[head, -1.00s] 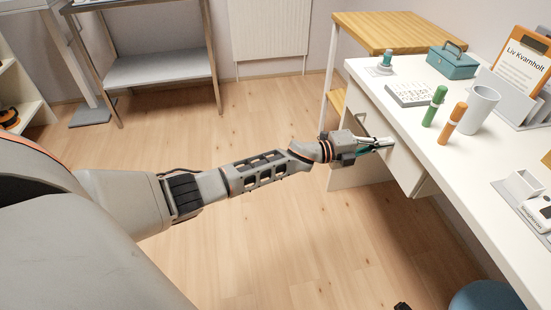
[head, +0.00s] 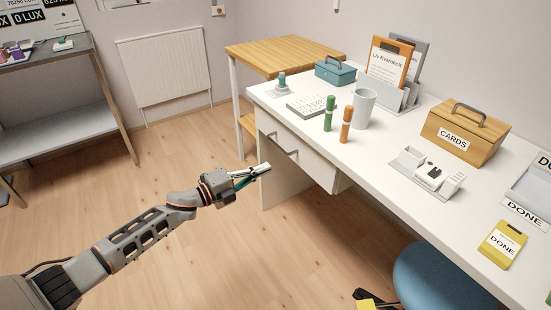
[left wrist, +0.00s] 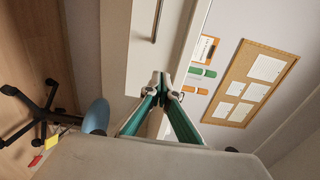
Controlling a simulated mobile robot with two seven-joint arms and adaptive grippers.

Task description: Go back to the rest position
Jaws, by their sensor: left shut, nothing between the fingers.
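My left gripper (head: 252,176) is shut and empty, held over open floor just in front of the desk's drawer unit in the head view. Its fingers also show in the left wrist view (left wrist: 162,85), closed together at the tips. A drawer front with a handle shows in the left wrist view (left wrist: 148,40). In the head view the fingers look close to the drawer front; I cannot tell the exact gap. My right gripper does not show.
A blue chair (head: 440,275) stands at the desk's front.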

